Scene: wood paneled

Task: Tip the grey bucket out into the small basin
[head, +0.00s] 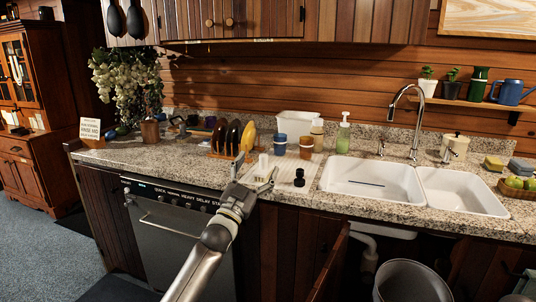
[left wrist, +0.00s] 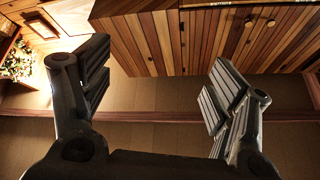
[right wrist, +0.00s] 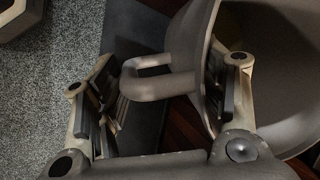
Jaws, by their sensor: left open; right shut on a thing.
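The grey bucket (head: 410,282) is low in front of the open cabinet under the sink, its open rim upward. In the right wrist view the bucket (right wrist: 275,75) has a looped side handle, and my right gripper (right wrist: 150,105) is shut on the bucket at this handle. Its contents are hidden. The white sink has a left bowl (head: 372,180) and a right bowl (head: 462,196); a white tub (head: 295,122) stands behind the cups.
A curved faucet (head: 408,110) rises behind the sink. Cups, soap bottles (head: 343,132) and a plate rack (head: 232,145) stand left of it. Sponges (head: 495,163) and a fruit basket (head: 520,187) are at the right. An open cabinet door (head: 333,262) juts out below.

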